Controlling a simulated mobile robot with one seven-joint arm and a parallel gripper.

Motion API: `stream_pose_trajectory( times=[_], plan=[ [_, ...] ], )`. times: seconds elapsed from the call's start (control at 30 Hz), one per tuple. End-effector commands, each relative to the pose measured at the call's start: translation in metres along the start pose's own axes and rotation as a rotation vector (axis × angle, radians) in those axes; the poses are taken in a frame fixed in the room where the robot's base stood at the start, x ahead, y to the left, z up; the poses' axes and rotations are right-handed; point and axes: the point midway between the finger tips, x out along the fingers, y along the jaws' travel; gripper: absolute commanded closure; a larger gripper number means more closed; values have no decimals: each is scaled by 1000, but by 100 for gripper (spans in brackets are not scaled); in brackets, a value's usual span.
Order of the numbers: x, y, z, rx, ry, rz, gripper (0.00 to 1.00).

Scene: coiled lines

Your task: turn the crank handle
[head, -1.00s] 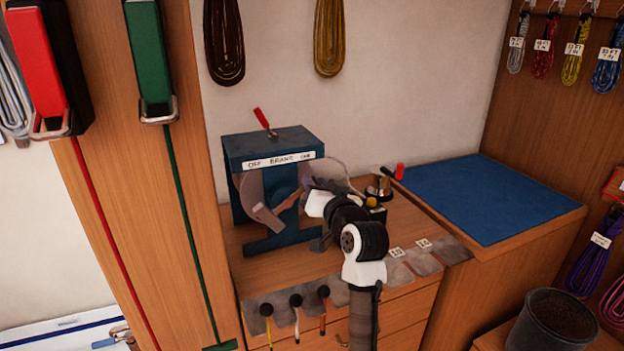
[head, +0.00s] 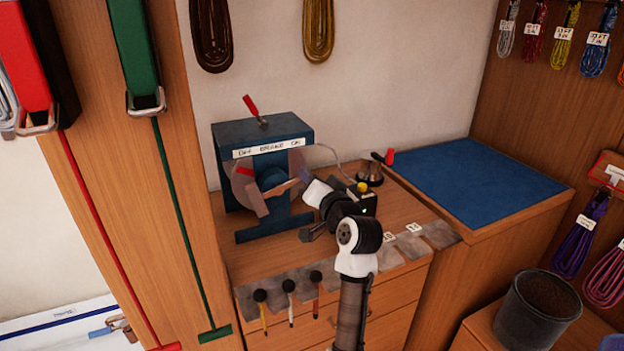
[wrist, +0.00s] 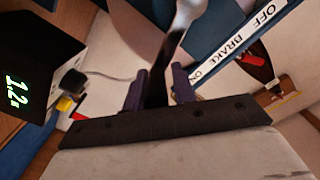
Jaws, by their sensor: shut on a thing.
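The blue crank machine (head: 262,136) stands on the wooden bench against the wall, with a label reading OFF, BRAKE and ON. A crank arm (head: 281,188) runs from its hub towards my gripper (head: 304,178). In the wrist view, my gripper (wrist: 158,92) is shut on the dark crank handle (wrist: 156,94), which stands between the two fingers. A pale metal piece (wrist: 186,14) continues beyond it. In the head view the fingers mostly hide the handle. A red-handled lever (head: 251,105) stands on top of the machine.
A black box with a green readout (wrist: 17,92) sits close beside my gripper. A metal fixture with a red knob (head: 371,170) stands behind it. Tools (head: 289,290) hang along the bench front. The blue-topped surface (head: 480,190) at right is clear.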

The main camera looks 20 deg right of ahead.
Motion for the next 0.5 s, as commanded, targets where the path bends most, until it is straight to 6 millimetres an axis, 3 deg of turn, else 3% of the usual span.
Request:
stream_pose_trajectory(
  times=[0.03,0.07,0.13,0.5],
  plan=[
    [-1,4,3,-1,-7,7,100],
    [-1,4,3,-1,-7,7,72],
    [0,3,3,0,-6,6,63],
    [-3,1,1,-1,-2,1,61]
  ],
)
